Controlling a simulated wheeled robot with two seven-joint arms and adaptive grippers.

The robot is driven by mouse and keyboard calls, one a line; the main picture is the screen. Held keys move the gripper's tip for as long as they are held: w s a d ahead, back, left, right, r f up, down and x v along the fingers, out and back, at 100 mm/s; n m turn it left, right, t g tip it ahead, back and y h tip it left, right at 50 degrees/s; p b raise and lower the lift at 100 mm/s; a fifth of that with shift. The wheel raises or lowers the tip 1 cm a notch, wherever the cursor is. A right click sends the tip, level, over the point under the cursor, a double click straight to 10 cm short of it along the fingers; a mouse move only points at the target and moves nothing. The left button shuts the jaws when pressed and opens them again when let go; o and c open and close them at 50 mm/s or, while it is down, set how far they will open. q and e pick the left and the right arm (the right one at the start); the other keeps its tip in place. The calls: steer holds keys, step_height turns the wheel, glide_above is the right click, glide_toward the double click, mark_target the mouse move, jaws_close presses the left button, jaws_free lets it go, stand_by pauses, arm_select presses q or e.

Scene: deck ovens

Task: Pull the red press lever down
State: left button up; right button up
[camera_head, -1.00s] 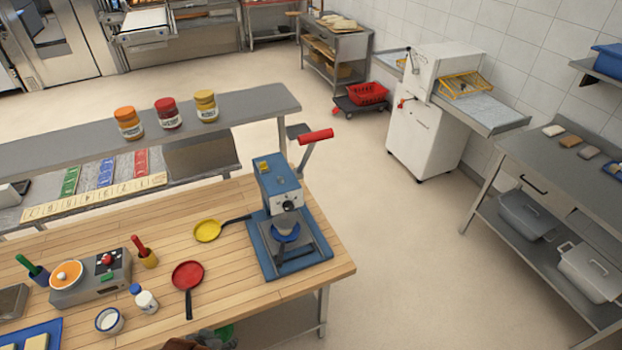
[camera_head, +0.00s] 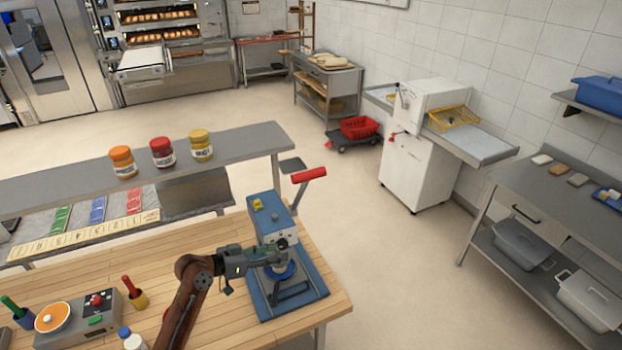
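The blue press (camera_head: 268,219) stands on a blue base at the right end of the wooden table. Its red lever handle (camera_head: 309,174) sticks up behind the press body at upper right, in a raised position. My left arm comes in from the bottom. My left gripper (camera_head: 281,255) is in front of the press, below the lever handle and apart from it. It overlaps the middle of the press, so I cannot tell whether it touches it. The fingers are small and dark, and I cannot tell whether they are open. My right gripper is not in view.
A steel shelf (camera_head: 243,143) with three jars (camera_head: 162,152) stands behind the table. The floor right of the table is clear.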

mark_target(289, 178)
arm_select(q)
steer(key=w+d+r+h, duration=0.1)
steer(key=w+r, duration=0.1)
steer(key=r, duration=0.6)
steer(key=w+d+r+m+h, duration=0.1)
steer(key=d+r+h, duration=0.1)
steer(key=r, duration=0.6)
steer(key=w+d+r+m+h, duration=0.1)
steer(key=w+d+r, duration=0.1)
steer(key=r, duration=0.6)
steer(key=shift+w+d+r+h, duration=0.15)
steer(key=shift+w+d+h, duration=0.05)
steer(key=shift+w+h, duration=0.2)
steer(key=p+x, duration=0.2)
steer(key=x, duration=0.4)
steer(key=shift+d+p, duration=0.1)
steer(key=shift+p, duration=0.25)
steer(key=shift+w+d, duration=0.15)
steer(key=shift+d, duration=0.2)
steer(key=c, duration=0.8)
jaws_close()
